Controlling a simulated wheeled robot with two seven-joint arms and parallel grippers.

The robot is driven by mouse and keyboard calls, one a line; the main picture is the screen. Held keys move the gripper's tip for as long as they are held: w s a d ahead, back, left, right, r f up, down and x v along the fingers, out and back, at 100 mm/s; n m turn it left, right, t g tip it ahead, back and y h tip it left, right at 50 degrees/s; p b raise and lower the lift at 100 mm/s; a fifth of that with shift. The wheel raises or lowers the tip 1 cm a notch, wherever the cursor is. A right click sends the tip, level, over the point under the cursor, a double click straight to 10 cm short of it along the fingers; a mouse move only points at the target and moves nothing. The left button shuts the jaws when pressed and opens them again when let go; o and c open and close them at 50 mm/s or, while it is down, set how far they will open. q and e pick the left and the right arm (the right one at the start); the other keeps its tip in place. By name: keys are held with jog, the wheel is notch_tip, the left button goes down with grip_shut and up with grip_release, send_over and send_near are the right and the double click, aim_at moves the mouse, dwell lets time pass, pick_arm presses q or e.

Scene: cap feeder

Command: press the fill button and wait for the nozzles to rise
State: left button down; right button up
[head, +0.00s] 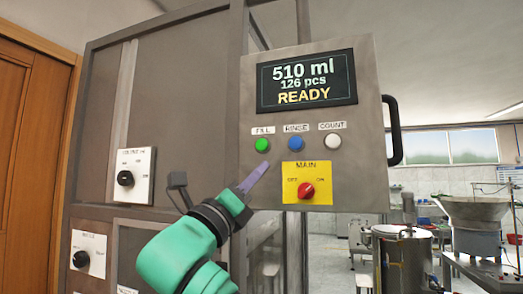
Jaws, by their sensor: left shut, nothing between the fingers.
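The green fill button (262,145) is on the grey control panel (370,130), under a label reading FILL. The display (306,81) above it reads 510 ml, 126 pcs and READY. My left gripper (262,168) is shut and empty, its purple fingers pointing up just below the green button. The tips look apart from the button in the picture; the depth gap is hard to tell. No nozzles can be made out. My right gripper is out of view.
A blue rinse button (295,144) and a white count button (332,142) sit right of the green one. A red main switch (306,190) on a yellow plate is below. A black handle (394,130) juts from the panel's right edge.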

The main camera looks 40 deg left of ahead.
aim_at(256, 148)
pick_arm(q)
jog(key=s+r+m+t, duration=0.2)
jog(key=s+r, duration=0.3)
jog(key=shift+a+r+m, duration=0.35)
jog(key=shift+m, duration=0.05)
jog(key=shift+w+a+p, duration=0.35)
jog(key=shift+w+a, duration=0.15)
jog(key=shift+w, duration=0.85)
jog(key=shift+w+a+p, duration=0.4)
jog(key=shift+w+a, duration=0.1)
jog(key=shift+w, duration=0.9)
jog(key=shift+w+a+p, duration=0.35)
jog(key=shift+w+a, duration=0.15)
jog(key=shift+w, duration=0.85)
jog(key=shift+w, duration=0.1)
jog(key=shift+w+a, duration=0.1)
jog(key=shift+w, duration=0.25)
